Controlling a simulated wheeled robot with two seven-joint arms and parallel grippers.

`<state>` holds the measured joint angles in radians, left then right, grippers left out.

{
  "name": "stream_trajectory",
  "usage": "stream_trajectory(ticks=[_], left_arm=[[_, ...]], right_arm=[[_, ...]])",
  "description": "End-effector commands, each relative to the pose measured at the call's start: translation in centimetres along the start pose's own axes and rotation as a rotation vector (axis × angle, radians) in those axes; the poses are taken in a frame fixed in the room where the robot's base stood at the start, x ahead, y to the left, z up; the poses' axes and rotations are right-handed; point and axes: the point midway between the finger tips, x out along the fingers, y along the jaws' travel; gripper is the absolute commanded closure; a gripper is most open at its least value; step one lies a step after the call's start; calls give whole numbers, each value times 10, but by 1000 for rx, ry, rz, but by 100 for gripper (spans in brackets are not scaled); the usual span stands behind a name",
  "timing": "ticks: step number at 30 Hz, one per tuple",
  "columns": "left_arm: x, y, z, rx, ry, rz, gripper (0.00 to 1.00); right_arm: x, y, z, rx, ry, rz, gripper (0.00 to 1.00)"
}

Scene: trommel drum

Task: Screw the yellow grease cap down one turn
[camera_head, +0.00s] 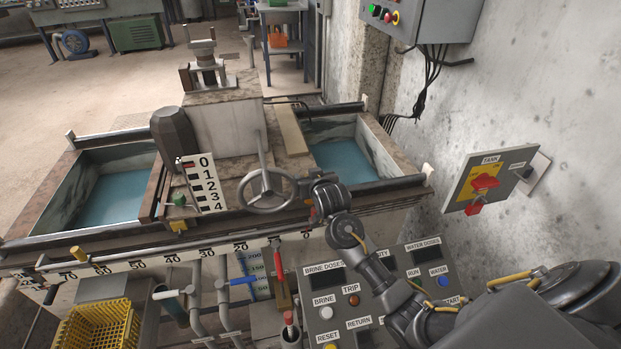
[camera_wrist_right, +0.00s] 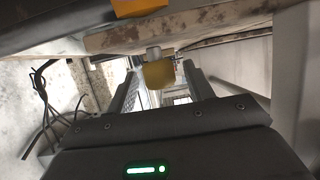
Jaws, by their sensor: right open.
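The yellow grease cap (camera_wrist_right: 158,74) shows in the right wrist view as a short, blunt yellow piece on a pale metal stem, below a rusty, pale beam (camera_wrist_right: 170,34). My right gripper (camera_wrist_right: 160,88) is open, with one finger on each side of the cap in the picture. I cannot tell whether the fingers touch the cap or how deep it sits between them. In the head view my right gripper (camera_head: 303,188) is beside the grey handwheel (camera_head: 267,190), and I cannot make out the cap near it. My left gripper is not in view.
A numbered scale plate (camera_head: 203,184) stands left of the handwheel. An orange block (camera_wrist_right: 137,8) hangs above the cap. A yellow basket (camera_head: 97,328) is lower left.

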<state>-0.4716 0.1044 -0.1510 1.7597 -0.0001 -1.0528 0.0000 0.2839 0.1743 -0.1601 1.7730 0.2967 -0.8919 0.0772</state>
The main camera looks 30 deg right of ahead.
Motion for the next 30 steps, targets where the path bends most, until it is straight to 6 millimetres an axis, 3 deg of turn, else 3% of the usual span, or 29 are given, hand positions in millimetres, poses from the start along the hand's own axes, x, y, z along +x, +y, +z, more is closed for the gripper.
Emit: stream_trajectory(ticks=[5, 15, 21, 30], left_arm=[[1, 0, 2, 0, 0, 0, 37], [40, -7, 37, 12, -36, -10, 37], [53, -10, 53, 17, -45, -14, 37], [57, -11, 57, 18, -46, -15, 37]], right_arm=[[-18, 0, -1, -1, 0, -1, 48], [-86, -1, -2, 1, -1, -3, 48], [-104, 0, -1, 0, 0, -1, 48], [-108, 0, 0, 0, 0, 0, 48]])
